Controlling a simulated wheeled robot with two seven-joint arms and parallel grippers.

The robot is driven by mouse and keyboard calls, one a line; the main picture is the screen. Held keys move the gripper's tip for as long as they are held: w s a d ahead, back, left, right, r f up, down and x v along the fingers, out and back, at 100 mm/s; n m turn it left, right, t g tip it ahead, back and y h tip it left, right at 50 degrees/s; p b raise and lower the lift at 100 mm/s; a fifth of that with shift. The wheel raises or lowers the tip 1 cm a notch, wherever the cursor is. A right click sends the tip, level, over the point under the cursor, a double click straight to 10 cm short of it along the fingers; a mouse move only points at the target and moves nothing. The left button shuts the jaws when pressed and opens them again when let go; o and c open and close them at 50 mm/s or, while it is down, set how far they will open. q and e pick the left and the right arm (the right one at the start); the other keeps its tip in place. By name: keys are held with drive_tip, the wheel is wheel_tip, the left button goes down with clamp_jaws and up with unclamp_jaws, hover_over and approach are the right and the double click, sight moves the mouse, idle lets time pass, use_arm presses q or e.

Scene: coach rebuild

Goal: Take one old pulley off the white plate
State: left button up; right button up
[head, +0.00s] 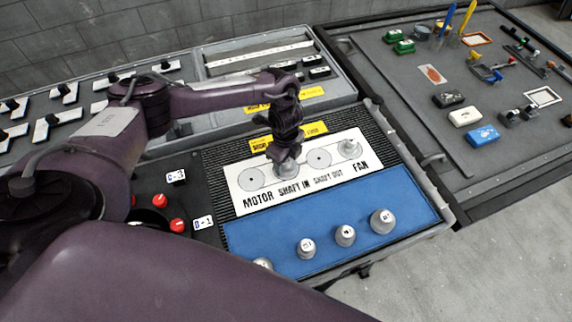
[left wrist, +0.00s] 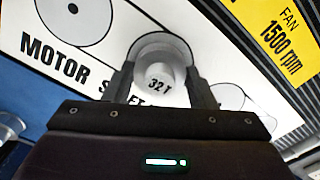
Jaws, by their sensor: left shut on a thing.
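The white plate (head: 300,192) carries printed circles and the words MOTOR, SHAFT IN, SHAFT OUT and FAN. My left gripper (head: 287,158) points down over the SHAFT IN place. It is shut on a grey pulley (head: 285,170). In the left wrist view the two fingers (left wrist: 160,88) lie on either side of this pulley (left wrist: 163,52), marked 32T. I cannot tell whether it still sits fully down on the plate. The MOTOR and SHAFT OUT circles show no pulley. My right gripper is not in view.
A blue mat (head: 330,212) in front of the plate holds several numbered grey pulleys, including one at its right (head: 382,221). Red knobs (head: 178,225) are left of it. A dark board (head: 440,130) with tools and small boxes lies to the right. Yellow labels (head: 262,143) stand behind the plate.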

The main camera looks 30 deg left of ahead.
use_arm(q)
drive_tip(key=shift+c, duration=0.7)
drive_tip(key=shift+r, duration=0.1)
